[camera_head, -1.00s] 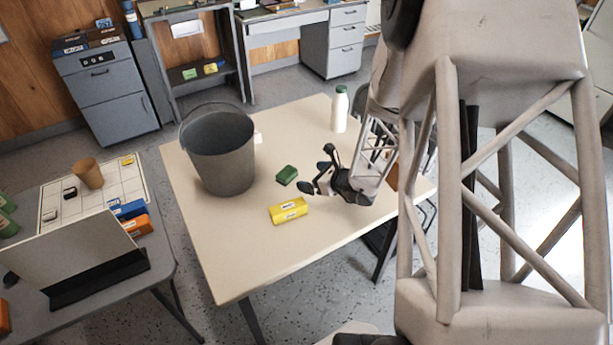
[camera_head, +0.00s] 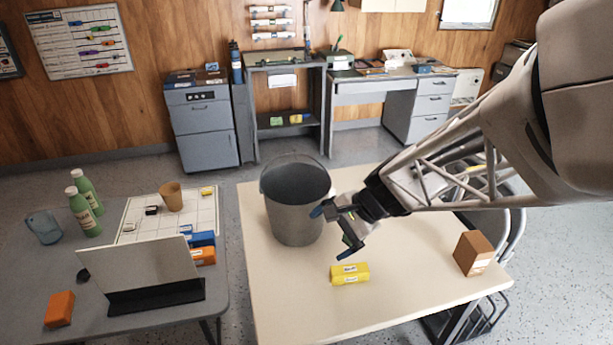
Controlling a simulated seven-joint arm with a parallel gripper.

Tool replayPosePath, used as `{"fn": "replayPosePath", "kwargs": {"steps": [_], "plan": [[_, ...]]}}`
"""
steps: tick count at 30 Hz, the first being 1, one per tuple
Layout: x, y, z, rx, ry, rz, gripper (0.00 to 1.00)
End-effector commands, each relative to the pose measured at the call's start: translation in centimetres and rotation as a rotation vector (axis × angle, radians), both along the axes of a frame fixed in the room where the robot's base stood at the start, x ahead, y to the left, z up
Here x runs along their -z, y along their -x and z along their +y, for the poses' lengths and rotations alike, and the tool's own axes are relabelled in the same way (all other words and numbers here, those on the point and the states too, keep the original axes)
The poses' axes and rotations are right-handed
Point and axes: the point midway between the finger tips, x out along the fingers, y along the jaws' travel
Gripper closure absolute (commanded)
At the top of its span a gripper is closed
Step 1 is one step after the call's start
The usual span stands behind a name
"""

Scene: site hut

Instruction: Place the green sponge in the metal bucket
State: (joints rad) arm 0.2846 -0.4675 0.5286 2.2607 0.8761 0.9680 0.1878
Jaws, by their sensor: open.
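The metal bucket (camera_head: 296,212) is grey and stands upright on the cream table, its handle raised at the back of the rim. I see its outer wall and dark inside, but not its floor. My gripper (camera_head: 332,235) is open, with its fingers spread just right of the bucket and one fingertip overlapping the bucket's right side in the picture. I cannot tell whether it touches the bucket. The green sponge does not show now; the gripper covers part of the table beside the bucket, so I cannot tell where the sponge is.
A yellow box (camera_head: 350,273) lies on the table (camera_head: 290,300) just in front of the gripper. A brown box (camera_head: 473,253) stands at the right. The table's front left is clear.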

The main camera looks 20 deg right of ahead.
Motion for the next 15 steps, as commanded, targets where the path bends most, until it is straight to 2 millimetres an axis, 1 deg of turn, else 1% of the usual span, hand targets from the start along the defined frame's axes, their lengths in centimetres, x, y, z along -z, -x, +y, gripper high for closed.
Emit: {"fn": "replayPosePath", "kwargs": {"steps": [1, 6, 11, 15], "plan": [[-1.2, 1.2, 0.7, -0.077, 0.058, -0.026, 0.00], [-4.0, 5.1, 1.8, -0.322, 0.261, -0.100, 0.00], [-6.4, 8.5, 2.0, -0.542, 0.460, -0.173, 0.00], [-8.4, 11.0, 1.6, -0.709, 0.625, -0.232, 0.00]]}}
